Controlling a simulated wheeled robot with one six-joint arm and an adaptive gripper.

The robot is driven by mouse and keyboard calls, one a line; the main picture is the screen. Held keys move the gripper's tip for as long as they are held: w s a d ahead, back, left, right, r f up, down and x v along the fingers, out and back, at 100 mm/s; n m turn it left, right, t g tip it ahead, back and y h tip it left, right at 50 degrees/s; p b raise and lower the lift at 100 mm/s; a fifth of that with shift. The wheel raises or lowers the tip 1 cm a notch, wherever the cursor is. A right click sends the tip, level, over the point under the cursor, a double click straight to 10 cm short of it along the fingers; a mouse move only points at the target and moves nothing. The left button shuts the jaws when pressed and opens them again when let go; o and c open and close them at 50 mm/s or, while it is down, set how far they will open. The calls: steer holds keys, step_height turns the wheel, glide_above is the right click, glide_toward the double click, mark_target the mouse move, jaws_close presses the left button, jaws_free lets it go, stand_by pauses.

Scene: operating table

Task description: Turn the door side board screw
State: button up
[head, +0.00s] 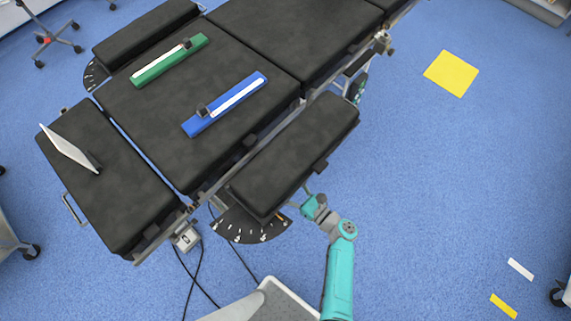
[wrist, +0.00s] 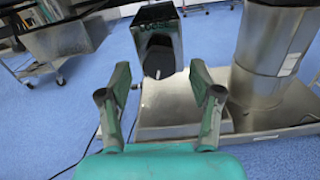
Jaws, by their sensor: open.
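A black padded side board (head: 295,150) stands out from the near right edge of the operating table in the head view. My gripper (wrist: 162,82) is open in the wrist view, its two fingers apart with nothing between the tips. A dark glossy block (wrist: 158,40) with a rounded lower end is just beyond the fingertips, roughly centred between them. It looks like the screw knob, but I cannot be sure. In the head view my gripper (head: 307,193) is low beside the side board's outer edge, partly hidden there. No screw can be made out in that view.
A metal table column (wrist: 270,55) and its base plate (wrist: 170,110) stand beyond and to the right of my gripper. Green (head: 170,62) and blue (head: 225,106) bars lie on the table (head: 160,115). Cables hang at left. The floor on the right is clear around a yellow square (head: 451,74).

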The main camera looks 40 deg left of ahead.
steer(key=shift+a, duration=0.95)
steer(key=c, duration=1.1)
steer(key=shift+c, duration=0.2)
